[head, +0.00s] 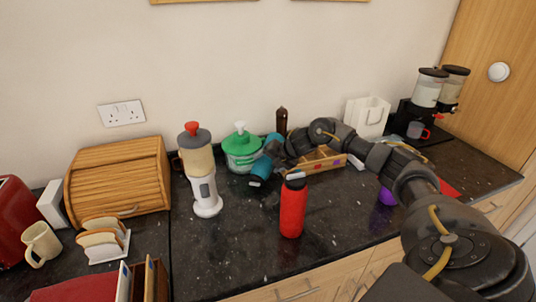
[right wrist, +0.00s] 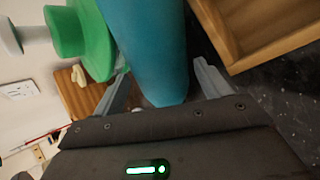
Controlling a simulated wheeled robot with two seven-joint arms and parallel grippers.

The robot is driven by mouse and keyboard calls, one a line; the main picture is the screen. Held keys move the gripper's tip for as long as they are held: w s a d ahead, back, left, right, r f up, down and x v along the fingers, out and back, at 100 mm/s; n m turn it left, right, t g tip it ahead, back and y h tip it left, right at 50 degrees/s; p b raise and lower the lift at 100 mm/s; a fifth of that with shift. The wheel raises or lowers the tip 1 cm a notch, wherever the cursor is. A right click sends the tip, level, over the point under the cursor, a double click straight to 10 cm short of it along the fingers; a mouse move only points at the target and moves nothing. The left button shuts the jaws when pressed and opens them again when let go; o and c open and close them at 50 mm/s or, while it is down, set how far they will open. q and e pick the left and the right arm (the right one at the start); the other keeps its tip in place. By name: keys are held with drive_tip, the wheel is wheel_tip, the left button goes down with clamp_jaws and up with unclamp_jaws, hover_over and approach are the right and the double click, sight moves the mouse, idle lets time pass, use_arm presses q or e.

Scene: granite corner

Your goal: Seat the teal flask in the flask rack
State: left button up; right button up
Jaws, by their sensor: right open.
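The teal flask (head: 261,168) stands on the dark counter beside the green dispenser, partly hidden by my right gripper (head: 271,154). In the right wrist view the teal flask (right wrist: 150,48) lies between the two fingers of my right gripper (right wrist: 163,78), which are open on either side of it. A gap shows on the right finger's side. The wooden flask rack (head: 328,164) is on the counter just right of the flask, partly behind my right arm. Its wooden edge also shows in the right wrist view (right wrist: 262,55). My left gripper is not in view.
A red flask (head: 292,208) stands in front of the rack. A purple item (head: 387,196) sits right of the rack.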

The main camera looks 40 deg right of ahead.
drive_tip(key=shift+w+f, duration=0.35)
drive_tip(key=shift+f, duration=0.15)
drive_tip(key=c, duration=1.1)
drive_tip(key=shift+r, duration=0.1)
